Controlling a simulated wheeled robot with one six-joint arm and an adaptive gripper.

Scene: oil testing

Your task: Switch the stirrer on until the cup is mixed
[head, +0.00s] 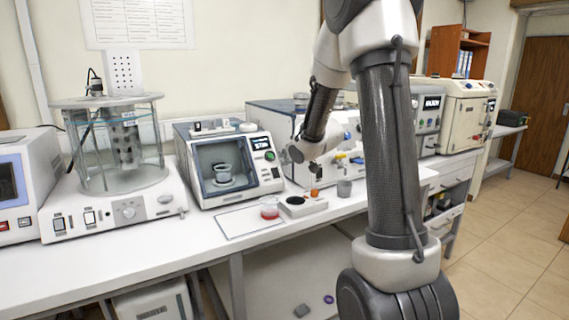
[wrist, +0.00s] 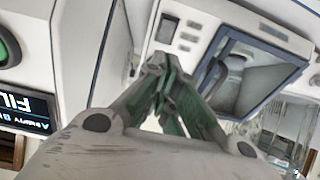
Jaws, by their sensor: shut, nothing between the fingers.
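A white device with a windowed chamber (head: 228,165) stands mid-bench, and a cup (head: 222,173) is inside it. Its right panel has a small lit display and a green button (head: 270,157). I take it as the stirrer, but its lettering is too small to be sure. In the wrist view a windowed chamber (wrist: 285,52) with a grey cup (wrist: 234,78) inside lies right of my fingers. My gripper (wrist: 156,66) is shut and empty, its fingertips close in front of a white panel with small dark marks. I cannot tell whether they touch it. In the head view it is near the green button's right side.
The wrist view shows another green button (wrist: 8,46) and a display (wrist: 24,109).

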